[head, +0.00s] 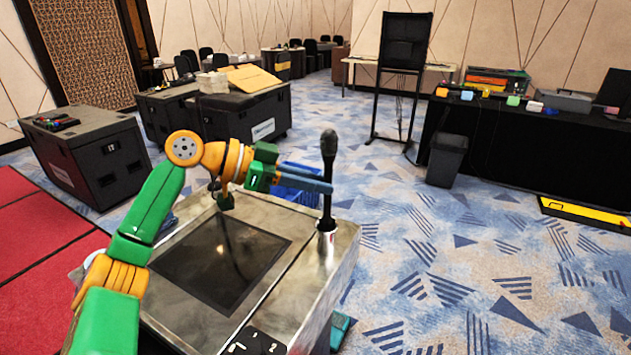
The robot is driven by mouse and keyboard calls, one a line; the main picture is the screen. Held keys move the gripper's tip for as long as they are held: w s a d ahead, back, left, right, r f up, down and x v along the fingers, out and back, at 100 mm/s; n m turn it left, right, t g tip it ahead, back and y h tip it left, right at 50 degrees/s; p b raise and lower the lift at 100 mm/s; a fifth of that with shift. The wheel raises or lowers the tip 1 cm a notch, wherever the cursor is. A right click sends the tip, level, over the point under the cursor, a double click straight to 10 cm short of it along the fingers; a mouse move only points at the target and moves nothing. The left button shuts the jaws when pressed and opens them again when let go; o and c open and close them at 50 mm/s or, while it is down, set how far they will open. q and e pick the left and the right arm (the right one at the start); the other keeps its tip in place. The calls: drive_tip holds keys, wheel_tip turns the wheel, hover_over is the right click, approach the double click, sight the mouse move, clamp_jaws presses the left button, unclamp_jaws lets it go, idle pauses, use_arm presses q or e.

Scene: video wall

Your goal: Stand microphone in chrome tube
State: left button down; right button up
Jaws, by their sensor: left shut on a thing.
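The black microphone (329,148) stands upright with its round head up, at the right edge of the metal-topped stand. The chrome tube (326,246) stands directly below it near the stand's right edge. The microphone's lower end meets the tube's mouth; I cannot tell for sure how deep it sits inside. My left gripper (322,186) reaches in from the left, its blue fingers level and shut on the microphone's shaft below the head. My right gripper is not in view.
The metal-topped stand (310,290) has a dark inset panel (220,262). A blue crate (300,172) is behind the gripper. Black cases (88,160) stand on the left. A bin (446,160) and black-draped table (520,150) are on the right, with open carpet between.

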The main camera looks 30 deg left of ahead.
use_arm(q)
drive_tip(key=shift+f+b, duration=0.85)
drive_tip(key=shift+f, duration=0.25)
drive_tip(key=c, duration=0.8)
unclamp_jaws()
drive_tip(key=shift+r, duration=0.1)
drive_tip(key=shift+o, duration=0.2)
drive_tip(key=b+v, duration=0.1)
drive_tip(key=v, duration=0.6)
drive_tip(key=shift+b, duration=0.4)
